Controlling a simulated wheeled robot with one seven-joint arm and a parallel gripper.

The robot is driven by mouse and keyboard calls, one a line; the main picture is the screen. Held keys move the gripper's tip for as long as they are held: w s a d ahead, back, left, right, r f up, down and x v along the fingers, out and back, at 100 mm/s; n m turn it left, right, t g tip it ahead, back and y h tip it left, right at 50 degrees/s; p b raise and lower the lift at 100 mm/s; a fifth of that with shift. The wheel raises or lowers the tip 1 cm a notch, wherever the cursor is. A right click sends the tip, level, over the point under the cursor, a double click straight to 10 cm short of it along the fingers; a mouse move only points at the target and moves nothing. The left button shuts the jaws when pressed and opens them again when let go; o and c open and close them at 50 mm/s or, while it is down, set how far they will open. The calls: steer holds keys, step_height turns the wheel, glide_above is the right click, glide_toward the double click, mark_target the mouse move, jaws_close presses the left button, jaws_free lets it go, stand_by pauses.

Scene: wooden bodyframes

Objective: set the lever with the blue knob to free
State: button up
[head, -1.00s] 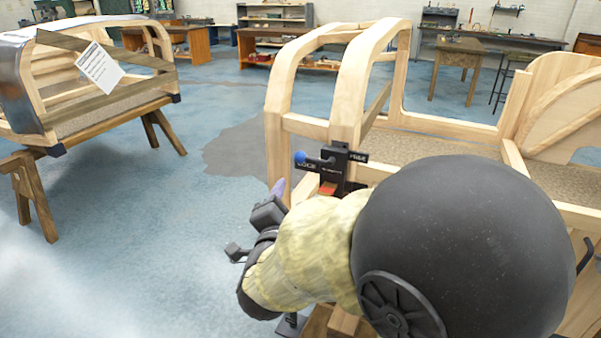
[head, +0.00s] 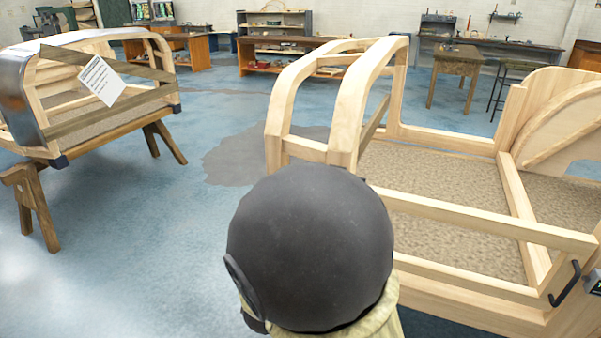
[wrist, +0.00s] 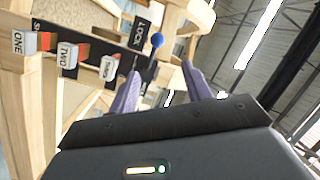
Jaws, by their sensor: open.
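The blue knob (wrist: 157,40) shows in the wrist view at the end of its lever, close to a black plate marked LOCK (wrist: 138,30). My gripper (wrist: 161,72) is open, with its two purple fingers pointing toward the lever. The knob appears between the fingertips in the picture, and nothing is gripped. I cannot tell whether the fingers touch the lever. No FREE label is readable in the wrist view. In the head view my arm hides the knob, the lever and the gripper.
Switches labelled ONE (wrist: 22,42) and TWO (wrist: 68,57), and another beside them, sit on the dark panel left of the fingers. The wooden bodyframe (head: 470,213) stands at the right. Another bodyframe (head: 100,118) rests on trestles at left, with open blue floor between.

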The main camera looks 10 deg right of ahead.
steer(key=p+x, duration=0.2)
steer(key=x, duration=0.3)
steer(key=p+x, duration=0.3)
steer(key=x, duration=0.2)
steer(key=p+x, duration=0.2)
steer(key=x, duration=0.3)
steer(key=shift+w+d+f, duration=0.2)
steer(key=shift+w+f, duration=0.1)
steer(key=shift+f, duration=0.1)
jaws_close()
